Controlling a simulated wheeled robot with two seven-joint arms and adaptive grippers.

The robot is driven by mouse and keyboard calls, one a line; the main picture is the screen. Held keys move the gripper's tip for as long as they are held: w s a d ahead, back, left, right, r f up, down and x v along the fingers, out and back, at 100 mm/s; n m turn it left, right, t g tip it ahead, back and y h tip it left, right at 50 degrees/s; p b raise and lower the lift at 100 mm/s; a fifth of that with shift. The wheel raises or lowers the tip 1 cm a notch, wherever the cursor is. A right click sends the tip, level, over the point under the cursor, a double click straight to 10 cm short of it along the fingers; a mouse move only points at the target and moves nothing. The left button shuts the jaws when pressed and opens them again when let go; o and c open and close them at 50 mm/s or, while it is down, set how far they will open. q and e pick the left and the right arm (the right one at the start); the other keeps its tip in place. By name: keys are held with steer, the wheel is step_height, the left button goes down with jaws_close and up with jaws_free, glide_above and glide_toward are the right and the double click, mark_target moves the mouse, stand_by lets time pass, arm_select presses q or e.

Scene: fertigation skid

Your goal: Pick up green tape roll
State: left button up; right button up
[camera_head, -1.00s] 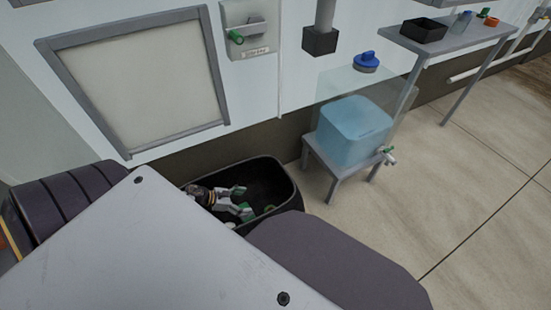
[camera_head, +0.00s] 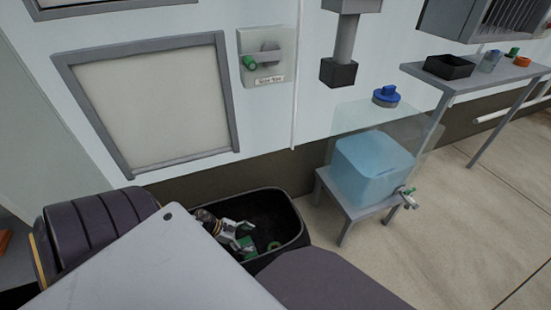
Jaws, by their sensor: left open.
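A small green ring, which looks like the green tape roll (camera_head: 273,246), lies on the floor of a black bin (camera_head: 296,218). My left gripper (camera_head: 249,236) reaches down into the left part of the bin. Its jaws are open, with green on the fingers, and nothing shows between them. The ring lies just to the right of the fingertips, apart from them in the picture. The gap in depth is hard to tell. My right gripper is not in view.
A stand (camera_head: 350,209) with a blue translucent tank (camera_head: 373,165) and tap stands right of the bin. A shelf (camera_head: 488,76) holds a black tray (camera_head: 448,67), an orange ring (camera_head: 521,61) and small items. A framed wall panel (camera_head: 150,105) is behind. Open floor lies right.

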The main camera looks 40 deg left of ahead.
arm_select(q)
steer(key=shift+b+x, duration=1.45)
steer(key=shift+x, duration=2.85)
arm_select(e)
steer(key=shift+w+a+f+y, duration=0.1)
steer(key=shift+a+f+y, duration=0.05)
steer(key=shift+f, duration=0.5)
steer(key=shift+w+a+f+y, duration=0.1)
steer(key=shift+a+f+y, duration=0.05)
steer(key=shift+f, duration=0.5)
arm_select(q)
steer(key=shift+f, duration=0.1)
steer(key=shift+b+x, duration=0.9)
steer(key=shift+x, duration=0.55)
steer(key=shift+b+x, duration=0.4)
steer(key=shift+x, duration=0.65)
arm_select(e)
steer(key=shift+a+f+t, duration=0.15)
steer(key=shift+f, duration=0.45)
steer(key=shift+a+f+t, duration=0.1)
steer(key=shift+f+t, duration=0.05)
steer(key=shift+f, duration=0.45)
arm_select(q)
steer(key=shift+s+a+f, duration=0.1)
steer(key=shift+f, duration=0.1)
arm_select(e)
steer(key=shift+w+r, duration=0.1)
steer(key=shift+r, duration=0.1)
